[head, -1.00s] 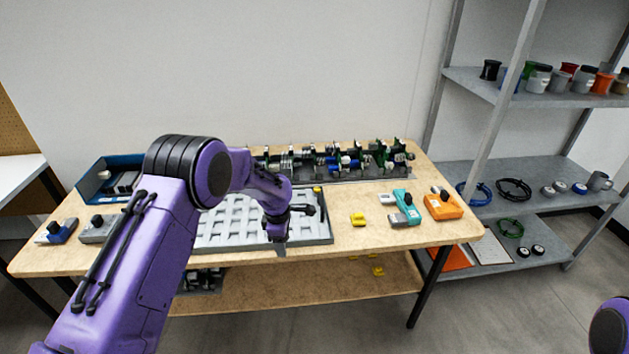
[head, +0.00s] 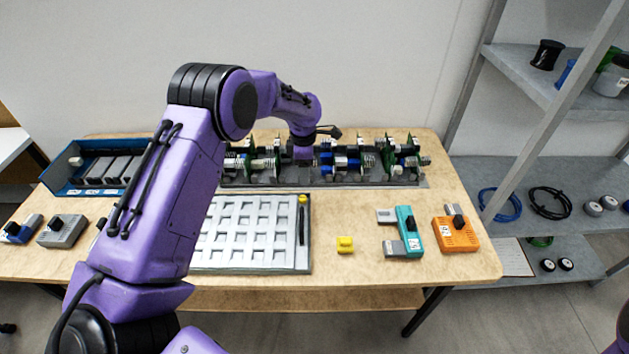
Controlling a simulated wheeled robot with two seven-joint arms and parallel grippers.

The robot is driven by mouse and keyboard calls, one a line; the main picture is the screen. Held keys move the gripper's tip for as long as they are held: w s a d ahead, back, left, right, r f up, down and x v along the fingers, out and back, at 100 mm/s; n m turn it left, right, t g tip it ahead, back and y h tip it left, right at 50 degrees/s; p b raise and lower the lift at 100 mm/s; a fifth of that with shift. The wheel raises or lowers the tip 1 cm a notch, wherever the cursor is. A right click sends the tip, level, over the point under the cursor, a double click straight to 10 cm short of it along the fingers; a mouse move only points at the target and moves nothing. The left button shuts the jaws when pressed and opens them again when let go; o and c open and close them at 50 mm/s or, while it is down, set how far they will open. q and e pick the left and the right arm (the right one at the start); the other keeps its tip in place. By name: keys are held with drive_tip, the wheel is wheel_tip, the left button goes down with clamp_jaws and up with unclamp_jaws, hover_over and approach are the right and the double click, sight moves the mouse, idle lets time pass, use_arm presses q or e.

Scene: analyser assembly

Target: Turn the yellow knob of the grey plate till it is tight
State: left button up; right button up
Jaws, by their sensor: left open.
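A long row of modules stands on a grey base plate (head: 330,180) at the back of the table, with green plates, metal coils and white and blue round parts. My left gripper (head: 303,160) is open among the modules, near the middle of the row. Its fingertips are small and partly lost against the dark parts. I cannot make out a yellow knob on a grey plate there; my wrist covers part of the row. My right gripper is not in view.
A grey grid tray (head: 250,262) with a yellow-ended tool (head: 302,215) lies in front. A blue bin (head: 75,190) stands at left; a shelf rack (head: 560,190) is at right.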

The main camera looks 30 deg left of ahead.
sight(302, 198)
use_arm(q)
drive_tip(key=s+f, duration=0.1)
drive_tip(key=f, duration=0.1)
drive_tip(key=f+p, duration=0.1)
drive_tip(key=f, duration=0.1)
drive_tip(key=s+f+p, duration=0.1)
drive_tip(key=f, duration=0.1)
drive_tip(key=shift+s+a+f, duration=0.2)
drive_tip(key=shift+s+f, duration=0.15)
drive_tip(key=f, duration=0.1)
drive_tip(key=w+f, duration=0.1)
drive_tip(key=f, duration=0.1)
drive_tip(key=shift+w+f, duration=0.15)
drive_tip(key=shift+w, duration=0.15)
drive_tip(key=shift+s+d+r, duration=0.1)
drive_tip(key=shift+s+r, duration=0.1)
drive_tip(key=shift+s, duration=0.1)
drive_tip(key=c, duration=0.3)
clamp_jaws()
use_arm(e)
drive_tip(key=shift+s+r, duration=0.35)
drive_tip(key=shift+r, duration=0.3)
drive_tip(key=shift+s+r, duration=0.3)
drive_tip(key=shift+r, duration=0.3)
